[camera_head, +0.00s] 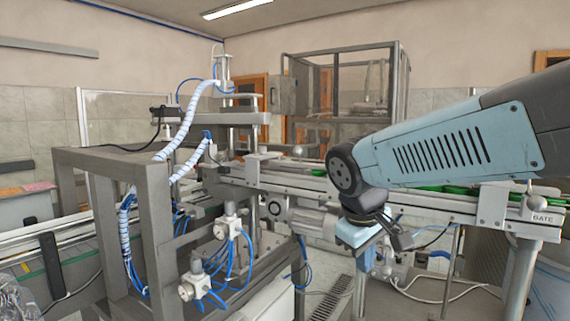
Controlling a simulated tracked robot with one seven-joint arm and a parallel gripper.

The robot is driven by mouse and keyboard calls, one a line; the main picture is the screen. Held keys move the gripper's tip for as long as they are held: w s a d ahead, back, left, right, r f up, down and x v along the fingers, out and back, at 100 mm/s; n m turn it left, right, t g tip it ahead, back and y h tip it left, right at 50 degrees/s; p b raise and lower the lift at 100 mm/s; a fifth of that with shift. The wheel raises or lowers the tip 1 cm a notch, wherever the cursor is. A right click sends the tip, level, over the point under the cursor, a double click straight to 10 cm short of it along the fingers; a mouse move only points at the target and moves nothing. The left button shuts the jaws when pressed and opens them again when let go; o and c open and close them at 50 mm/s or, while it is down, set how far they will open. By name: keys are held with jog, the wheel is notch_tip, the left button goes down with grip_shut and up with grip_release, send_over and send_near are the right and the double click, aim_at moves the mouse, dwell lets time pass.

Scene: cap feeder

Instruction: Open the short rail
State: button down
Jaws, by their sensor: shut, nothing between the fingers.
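A long metal conveyor with side rails (285,180) runs from the middle of the camera_head view to the right edge, with green caps (455,189) in its channel. I cannot tell for sure which part is the short rail. A bracket with a round knob (298,150) stands at the left part of the conveyor. Another knob (528,187) stands at the right end, by a plate marked GATE (543,218). My gripper (402,242) is shut and empty, pointing down in front of the conveyor. My arm hides part of the rails behind it.
A grey frame (155,225) with blue hoses and valves stands at the left. A conveyor leg (522,275) stands at the right. A hose and cable hang below the conveyor near my gripper. A glazed cabinet (345,85) stands behind.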

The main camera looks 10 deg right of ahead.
jog(key=w+d+r+n+g+h, duration=0.1)
jog(key=w+d+n+h, duration=0.1)
jog(key=w+n+h, duration=0.45)
jog(key=n+t+h, duration=0.8)
jog(key=n+t, duration=0.1)
jog(key=n, duration=0.1)
send_near(287, 162)
jog(key=d, duration=0.4)
jog(key=shift+s+d+f, duration=0.15)
jog(key=shift+f, duration=0.1)
jog(key=shift+w+d+r, duration=0.2)
jog(key=shift+d+r, duration=0.35)
jog(key=shift+r, duration=0.05)
jog(key=shift+w+d+r, duration=0.15)
jog(key=shift+d+r, duration=0.35)
jog(key=shift+r, duration=0.15)
jog(key=shift+w+d+r+n, duration=0.1)
jog(key=shift+d+r+n, duration=0.2)
jog(key=shift+r, duration=0.2)
